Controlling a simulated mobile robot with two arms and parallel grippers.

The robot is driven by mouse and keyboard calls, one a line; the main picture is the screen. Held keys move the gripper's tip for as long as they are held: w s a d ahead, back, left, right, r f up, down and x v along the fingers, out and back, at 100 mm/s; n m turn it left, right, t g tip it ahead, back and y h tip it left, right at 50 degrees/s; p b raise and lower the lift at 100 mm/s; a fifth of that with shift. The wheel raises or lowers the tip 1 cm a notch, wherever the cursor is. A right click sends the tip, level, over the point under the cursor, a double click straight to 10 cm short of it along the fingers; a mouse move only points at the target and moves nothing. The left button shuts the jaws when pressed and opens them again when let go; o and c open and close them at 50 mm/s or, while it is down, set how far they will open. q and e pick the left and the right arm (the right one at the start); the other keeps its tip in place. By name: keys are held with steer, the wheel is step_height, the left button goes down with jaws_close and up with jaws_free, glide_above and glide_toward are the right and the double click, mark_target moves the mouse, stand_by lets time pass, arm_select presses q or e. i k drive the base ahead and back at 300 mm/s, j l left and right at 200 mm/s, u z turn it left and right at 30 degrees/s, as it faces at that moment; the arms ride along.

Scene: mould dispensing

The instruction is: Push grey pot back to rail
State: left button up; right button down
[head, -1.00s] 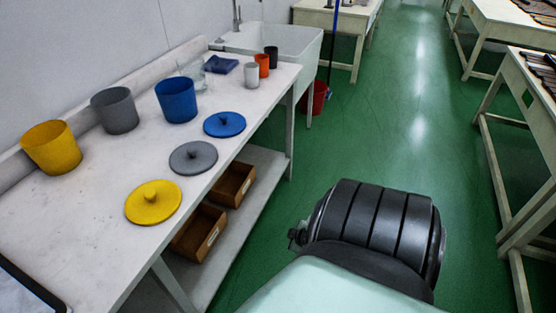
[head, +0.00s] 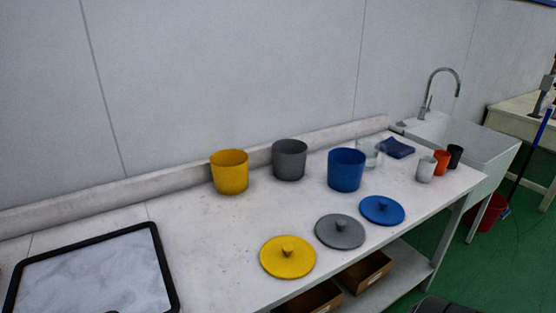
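The grey pot (head: 289,161) stands upright and open on the white bench, between the yellow pot (head: 230,173) and the blue pot (head: 346,171). It is close to the raised rail (head: 190,179) along the wall; I cannot tell whether it touches it. The grey lid (head: 340,231) lies flat in front, between the yellow lid (head: 287,257) and the blue lid (head: 382,210). Neither of my grippers shows in the head view.
A black-rimmed tray (head: 95,275) lies at the bench's left. A clear glass vessel (head: 367,151), dark blue cloth (head: 397,148) and white (head: 426,170), orange (head: 441,162) and black (head: 455,156) cups stand at the right, near the sink (head: 470,140). The bench between pots and tray is bare.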

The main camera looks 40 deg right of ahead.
mark_target(289, 160)
steer(key=l+u, duration=0.15)
steer(key=l, duration=0.3)
steer(key=k+l+u, duration=0.2)
steer(key=l, duration=0.2)
steer(key=l+u, duration=0.15)
steer(key=l, duration=0.3)
steer(key=k+l+u, duration=0.2)
steer(key=l, duration=0.15)
